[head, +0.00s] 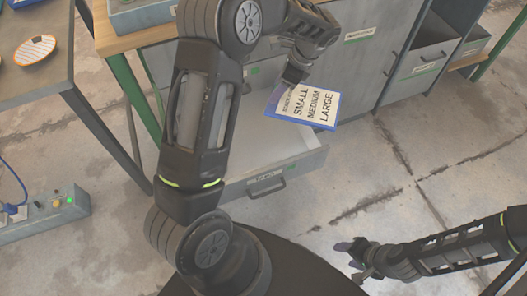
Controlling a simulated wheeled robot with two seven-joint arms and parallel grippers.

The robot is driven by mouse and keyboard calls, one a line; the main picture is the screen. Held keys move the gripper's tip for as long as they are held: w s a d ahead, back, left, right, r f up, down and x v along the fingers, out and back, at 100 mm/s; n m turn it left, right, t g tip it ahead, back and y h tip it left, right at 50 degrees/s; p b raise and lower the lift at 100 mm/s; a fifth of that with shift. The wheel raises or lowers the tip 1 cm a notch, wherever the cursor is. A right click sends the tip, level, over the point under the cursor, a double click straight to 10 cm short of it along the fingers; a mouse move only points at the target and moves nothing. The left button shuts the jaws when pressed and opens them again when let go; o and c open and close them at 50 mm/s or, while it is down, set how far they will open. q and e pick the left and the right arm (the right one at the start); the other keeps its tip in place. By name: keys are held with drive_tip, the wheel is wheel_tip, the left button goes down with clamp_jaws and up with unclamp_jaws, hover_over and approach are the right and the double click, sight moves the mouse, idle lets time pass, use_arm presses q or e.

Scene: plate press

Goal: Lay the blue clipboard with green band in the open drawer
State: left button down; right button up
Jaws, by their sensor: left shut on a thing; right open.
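The blue clipboard (302,106) carries a white sheet printed with SMALL, MEDIUM and LARGE. I cannot make out its green band clearly. My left gripper (290,81) is shut on the clipboard's upper left edge and holds it in the air, over the right part of the open drawer as seen from above. The open drawer (288,168) is pulled out of the grey cabinet, with a label and a dark handle on its front. Its visible floor looks empty; my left arm hides its left part. My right gripper (352,259) is open and empty, low at the right, apart from the drawer.
A grey cabinet with a wooden top (122,37) stands behind the drawer, with another open drawer unit (420,62) to the right. At the left are a table (40,84) with an orange-rimmed disc (35,49) and a grey box (45,215) with buttons. Floor at the right is clear.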

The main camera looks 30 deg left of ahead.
use_arm(q)
drive_tip(key=w+a+f+m+t+b, duration=0.1)
drive_tip(key=a+f+m+t+b, duration=0.3)
drive_tip(key=a+f+m+b, duration=0.3)
drive_tip(key=f+m+b, duration=0.1)
drive_tip(key=m+b, duration=0.2)
drive_tip(key=b, duration=0.2)
drive_tip(key=shift+a+f+h+b, duration=0.15)
drive_tip(key=shift+a+h+b, duration=0.15)
drive_tip(key=shift+a+b, duration=0.05)
use_arm(e)
wheel_tip(320, 180, down, 15)
drive_tip(key=shift+w+d+f, duration=0.15)
drive_tip(key=shift+w+d, duration=0.1)
drive_tip(key=shift+w, duration=0.2)
use_arm(q)
wheel_tip(320, 180, down, 14)
drive_tip(key=b, duration=0.6)
drive_tip(key=shift+w, duration=0.1)
use_arm(e)
wheel_tip(320, 180, down, 6)
drive_tip(key=w, duration=0.1)
drive_tip(key=shift+d+f+t, duration=0.15)
drive_tip(key=shift+t, duration=0.15)
drive_tip(key=shift+w, duration=0.1)
